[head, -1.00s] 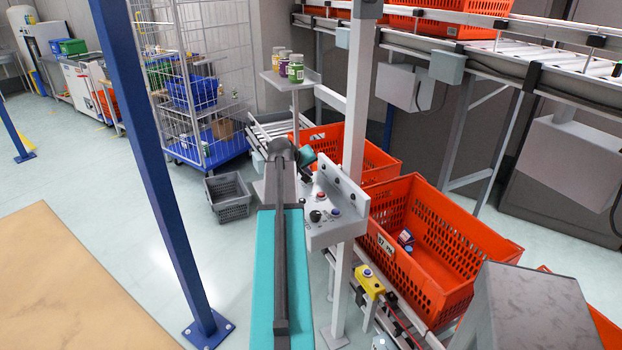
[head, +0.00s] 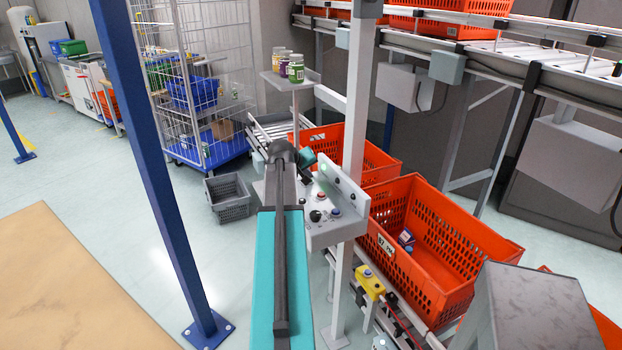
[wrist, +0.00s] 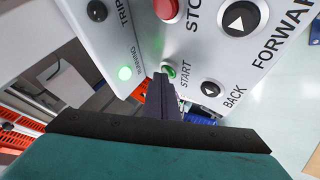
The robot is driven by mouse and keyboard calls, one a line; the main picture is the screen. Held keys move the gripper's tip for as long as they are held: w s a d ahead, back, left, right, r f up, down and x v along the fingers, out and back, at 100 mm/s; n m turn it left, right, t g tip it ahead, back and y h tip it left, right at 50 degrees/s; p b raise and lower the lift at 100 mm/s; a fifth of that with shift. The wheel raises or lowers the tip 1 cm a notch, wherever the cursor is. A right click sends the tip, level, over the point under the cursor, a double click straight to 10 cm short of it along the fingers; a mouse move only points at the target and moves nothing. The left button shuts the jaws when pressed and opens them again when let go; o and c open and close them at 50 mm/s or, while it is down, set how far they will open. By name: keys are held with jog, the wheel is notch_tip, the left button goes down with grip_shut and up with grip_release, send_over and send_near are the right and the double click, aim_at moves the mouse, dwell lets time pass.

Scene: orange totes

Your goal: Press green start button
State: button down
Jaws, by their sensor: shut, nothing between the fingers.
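The green start button (wrist: 169,71) shows in the wrist view, on the grey control panel (wrist: 150,35) beside the label START. My gripper (wrist: 163,82) is shut and empty. Its dark fingertips are at the lower edge of the button and cover part of it; I cannot tell whether they press it. A green lamp (wrist: 125,73) beside a partly readable RUNNING label glows. In the head view my gripper (head: 306,176) is at the left end of the control box (head: 322,233), largely hidden by my arm.
The red stop button (wrist: 166,8), the forward button (wrist: 241,18) and the back button (wrist: 210,89) sit close by on the panel. Orange totes (head: 437,285) stand right of the box. A blue post (head: 165,180) rises left of my arm.

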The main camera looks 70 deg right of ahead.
jog(key=shift+r+p, duration=0.45)
jog(key=shift+r, duration=0.4)
jog(key=shift+r, duration=0.1)
notch_tip(320, 180, up, 5)
jog(key=p, duration=0.2)
jog(key=shift+p, duration=0.35)
dwell(0.3)
dwell(0.5)
